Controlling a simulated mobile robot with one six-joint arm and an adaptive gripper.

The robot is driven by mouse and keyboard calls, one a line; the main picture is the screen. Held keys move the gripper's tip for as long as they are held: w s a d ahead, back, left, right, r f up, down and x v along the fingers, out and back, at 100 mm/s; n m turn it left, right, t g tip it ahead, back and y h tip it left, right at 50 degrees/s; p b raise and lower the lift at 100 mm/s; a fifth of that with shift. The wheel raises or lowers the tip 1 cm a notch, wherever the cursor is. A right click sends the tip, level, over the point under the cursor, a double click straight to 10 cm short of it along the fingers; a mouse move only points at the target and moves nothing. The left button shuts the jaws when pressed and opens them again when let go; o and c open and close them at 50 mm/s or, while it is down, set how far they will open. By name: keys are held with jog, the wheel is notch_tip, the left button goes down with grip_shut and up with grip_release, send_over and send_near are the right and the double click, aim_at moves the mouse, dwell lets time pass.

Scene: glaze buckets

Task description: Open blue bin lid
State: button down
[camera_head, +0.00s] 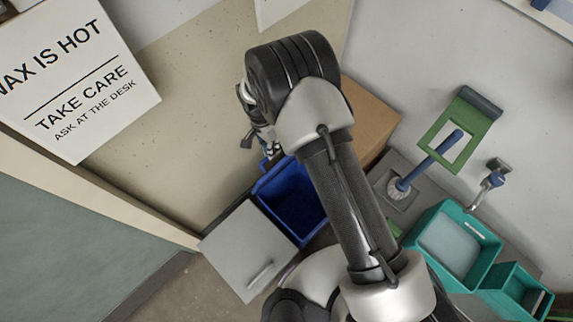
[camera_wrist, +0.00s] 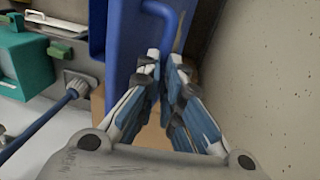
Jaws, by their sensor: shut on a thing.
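The blue bin (camera_head: 290,203) stands in the middle of the head view, partly behind my arm. Its dark blue inside seems to show from above. In the wrist view, a blue panel (camera_wrist: 122,45), seemingly the lid, runs up the picture with a bent blue handle (camera_wrist: 168,14) on it. My gripper (camera_wrist: 164,57) has its fingertips close together at the lower end of this handle and is shut on it. In the head view, my gripper (camera_head: 268,152) is small and mostly hidden by my wrist, at the bin's upper edge.
A grey panel with a bar handle (camera_head: 248,250) lies just left of the bin. A brown box surface (camera_head: 372,125) is behind my arm. Teal tubs (camera_head: 455,245), a blue-handled brush (camera_head: 430,162) and a green frame (camera_head: 462,130) are at the right. A speckled wall (camera_wrist: 265,80) is close beside my gripper.

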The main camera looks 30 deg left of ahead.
jog(key=shift+s+a+f+b, duration=0.1)
jog(key=shift+a+f+b, duration=0.15)
jog(key=shift+f, duration=0.35)
jog(key=shift+a+f+b, duration=0.1)
jog(key=shift+f+b, duration=0.1)
jog(key=shift+f, duration=0.35)
jog(key=c, duration=2.1)
grip_release()
jog(key=shift+o, duration=1.4)
jog(key=shift+w+a+f, duration=0.2)
jog(key=shift+w+a, duration=0.05)
jog(key=shift+w, duration=0.35)
jog(key=shift+o, duration=0.8)
jog(key=shift+s+r, duration=0.2)
jog(key=shift+r, duration=0.15)
notch_tip(320, 180, up, 12)
jog(key=a, duration=0.2)
jog(key=shift+w+f, duration=0.15)
jog(key=shift+w, duration=0.3)
